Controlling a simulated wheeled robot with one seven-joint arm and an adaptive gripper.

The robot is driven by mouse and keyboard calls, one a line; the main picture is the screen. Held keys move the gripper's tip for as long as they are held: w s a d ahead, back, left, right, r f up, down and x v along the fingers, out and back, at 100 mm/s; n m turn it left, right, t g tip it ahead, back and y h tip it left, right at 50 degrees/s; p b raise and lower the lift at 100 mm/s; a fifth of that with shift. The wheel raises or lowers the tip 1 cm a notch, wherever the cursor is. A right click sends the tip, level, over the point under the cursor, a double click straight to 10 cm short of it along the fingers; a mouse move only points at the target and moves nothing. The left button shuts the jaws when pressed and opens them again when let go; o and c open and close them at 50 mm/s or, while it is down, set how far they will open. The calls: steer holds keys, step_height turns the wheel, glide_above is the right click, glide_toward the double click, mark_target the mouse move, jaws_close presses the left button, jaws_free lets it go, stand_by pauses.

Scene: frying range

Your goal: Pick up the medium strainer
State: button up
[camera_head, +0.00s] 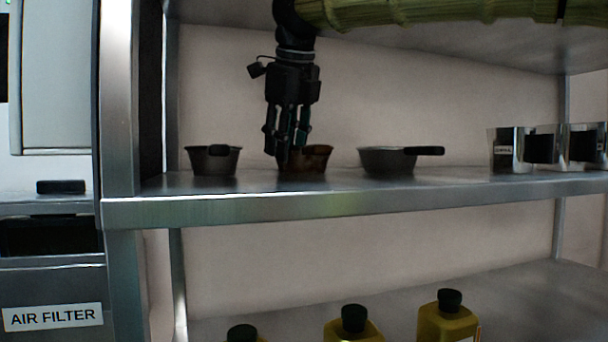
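Three small round vessels stand in a row on the steel shelf (300,204). The left one (206,163) is dark grey with a short black handle. The middle one (319,162) is brownish and partly hidden behind my gripper. The right one (384,164) is grey, with a long black handle pointing right. Which of them is the medium strainer I cannot tell for sure. My gripper (289,160) points down at the middle vessel, its fingers in front of its left part. I cannot tell whether they touch it or how far apart they are.
Several shiny metal containers (507,150) stand on the right of the same shelf. An upper shelf (450,42) is close above my arm. Yellow bottles with black caps (449,320) stand on the lower shelf. A steel post (118,100) bounds the left side.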

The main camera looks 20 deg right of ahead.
steer(key=shift+w+f, duration=0.25)
steer(key=shift+f, duration=0.25)
jaws_close()
steer(key=shift+r, duration=0.1)
